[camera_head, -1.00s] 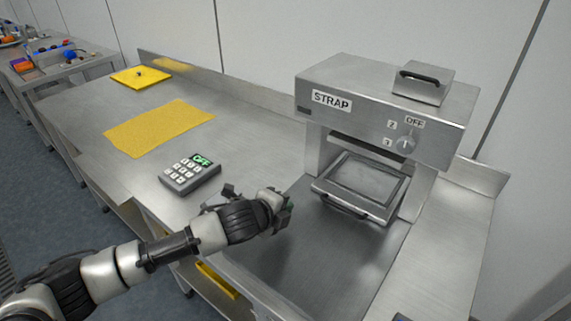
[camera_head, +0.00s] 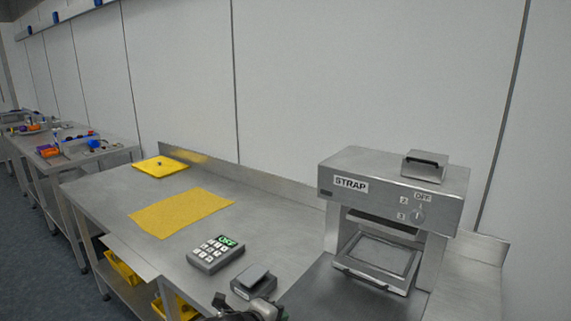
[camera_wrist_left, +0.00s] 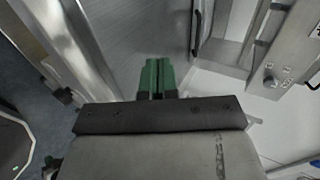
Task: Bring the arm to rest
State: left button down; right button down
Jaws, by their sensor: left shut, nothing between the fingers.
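My left gripper (camera_head: 265,309) shows only in part at the bottom edge of the head view, just in front of a small grey metal block on the bench. Most of my left arm is below the frame. In the left wrist view the two green fingers (camera_wrist_left: 157,75) are together with nothing between them. They hang over bare metal surface, clear of the press. My right gripper is not in view.
A steel STRAP press (camera_head: 395,185) stands at the right of the steel bench. A keypad (camera_head: 215,253), the metal block (camera_head: 254,281), a yellow mat (camera_head: 180,212) and a yellow tray (camera_head: 160,167) lie left of it. Another cluttered bench (camera_head: 75,155) stands farther left.

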pick_arm(q)
jog(key=s+f+n+g, duration=0.1)
jog(key=s+f+n, duration=0.2)
jog(key=s+n, duration=0.7)
jog(key=s+a+f+n+g+y, duration=0.3)
jog(key=s+a+n, duration=0.4)
jog(key=s+a, duration=0.4)
jog(key=s+a+f+n+g+y, duration=0.2)
jog(key=s+a+f+n+y, duration=0.15)
jog(key=s+a+n, duration=0.6)
jog(key=s+d+f+m+g, duration=0.1)
jog(key=s+f+m, duration=0.1)
jog(key=f, duration=1)
jog(key=s+f+m, duration=0.1)
jog(key=f+m, duration=0.1)
jog(key=f, duration=1)
jog(key=s+a+f+g, duration=0.1)
jog(key=s+a+f, duration=0.1)
jog(key=s+f, duration=1.5)
jog(key=shift+a+f+g, duration=0.15)
jog(key=shift+a+g, duration=0.15)
jog(key=shift+g, duration=0.1)
